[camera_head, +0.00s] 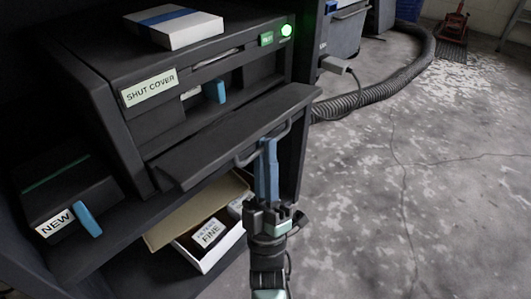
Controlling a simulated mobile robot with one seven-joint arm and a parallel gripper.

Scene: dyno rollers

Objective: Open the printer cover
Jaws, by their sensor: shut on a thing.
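The black printer (100,82) stands on a dark shelf at the upper left, with a "SHUT COVER" label on its front. Its cover (225,138) is folded down and outward, tilted below the opening. Inside the opening, a blue tab (215,91) and a pale label show. My gripper (268,148) is shut on the cover's handle (246,158), at the cover's front edge. The fingers hide part of the handle. A green light (287,30) glows at the printer's upper right.
A black "NEW" cartridge (66,191) with a blue tab sits left of the printer. An open box (208,262) holding a "FINE" pack (209,233) is below the cover. A white box (174,28) lies on top.

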